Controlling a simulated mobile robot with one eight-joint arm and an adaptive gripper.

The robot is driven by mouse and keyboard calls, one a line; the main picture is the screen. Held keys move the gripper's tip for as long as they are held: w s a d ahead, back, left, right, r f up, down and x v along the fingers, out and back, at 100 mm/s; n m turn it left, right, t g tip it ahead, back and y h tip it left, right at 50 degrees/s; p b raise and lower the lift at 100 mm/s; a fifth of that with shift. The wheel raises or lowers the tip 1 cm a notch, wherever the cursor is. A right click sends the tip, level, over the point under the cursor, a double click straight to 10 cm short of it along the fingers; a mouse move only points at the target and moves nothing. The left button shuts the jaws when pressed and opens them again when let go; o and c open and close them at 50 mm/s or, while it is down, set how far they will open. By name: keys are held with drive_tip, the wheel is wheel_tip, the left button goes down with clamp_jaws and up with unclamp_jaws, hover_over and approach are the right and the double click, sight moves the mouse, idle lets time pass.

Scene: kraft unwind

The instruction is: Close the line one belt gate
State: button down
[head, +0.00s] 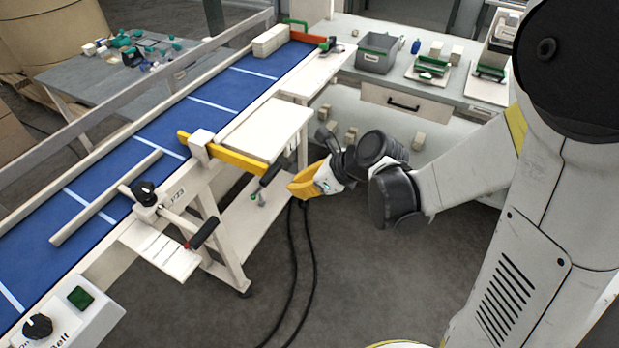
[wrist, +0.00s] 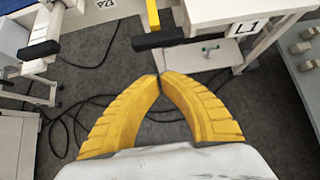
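The yellow gate bar (head: 235,158) runs through a white block (head: 200,148) at the belt's near edge. Its far tip reaches a little over the blue belt (head: 215,90), and its near end carries a black handle (head: 270,174). In the wrist view the yellow bar (wrist: 152,14) ends at the black handle (wrist: 158,39), beside a label reading L1 (wrist: 246,27). My gripper (head: 292,187) is just right of and below the handle in the head view. In the wrist view its yellow fingertips (wrist: 160,77) meet with nothing visible between them, apart from the handle.
Another gate with a pale bar (head: 105,198), black knob and black handle (head: 203,233) stands nearer, labelled P23. An orange bar (head: 308,38) crosses the belt's far end. A white side table (head: 268,132) adjoins the yellow bar. Black cables (head: 300,265) lie on the floor.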

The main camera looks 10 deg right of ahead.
sight(229, 154)
drive_tip(key=shift+w+a+f, duration=0.1)
drive_tip(key=shift+w+a, duration=1.2)
drive_tip(key=shift+a, duration=0.3)
drive_tip(key=w+a, duration=0.3)
drive_tip(key=a, duration=0.1)
drive_tip(key=w+a+b, duration=0.1)
drive_tip(key=w+a, duration=0.3)
drive_tip(key=a, duration=0.1)
drive_tip(key=w+a, duration=0.3)
drive_tip(key=a, duration=0.1)
drive_tip(key=shift+w+a+b, duration=0.35)
drive_tip(key=shift+a, duration=0.05)
drive_tip(key=shift+d, duration=0.1)
